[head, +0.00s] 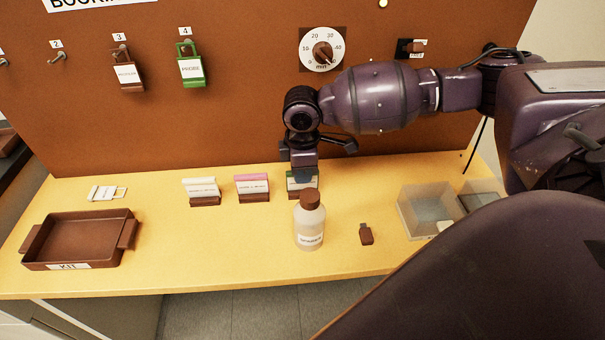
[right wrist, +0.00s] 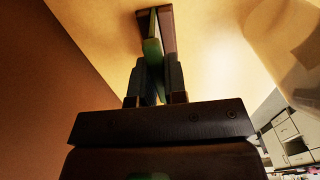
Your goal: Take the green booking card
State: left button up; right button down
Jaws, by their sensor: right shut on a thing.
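The green booking card (head: 293,183) stands in a small brown holder on the yellow bench, at the right end of a row of cards. The bottle partly hides it in the head view. My right gripper (head: 303,172) is over the card from above, shut on it. In the right wrist view, the green card (right wrist: 152,52) runs between the two fingers of my right gripper (right wrist: 154,84), with the brown holder around its far end. Whether the card is lifted at all I cannot tell. My left gripper is not in view.
A white card (head: 201,187) and a pink card (head: 252,185) stand left of the green one. A bottle with a brown cap (head: 309,228) stands close in front. A brown tray (head: 80,241) is at left, clear bins (head: 428,208) at right. The board rises behind.

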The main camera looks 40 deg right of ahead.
notch_tip(320, 180, up, 20)
jog(key=p, duration=0.3)
jog(key=shift+p, duration=0.35)
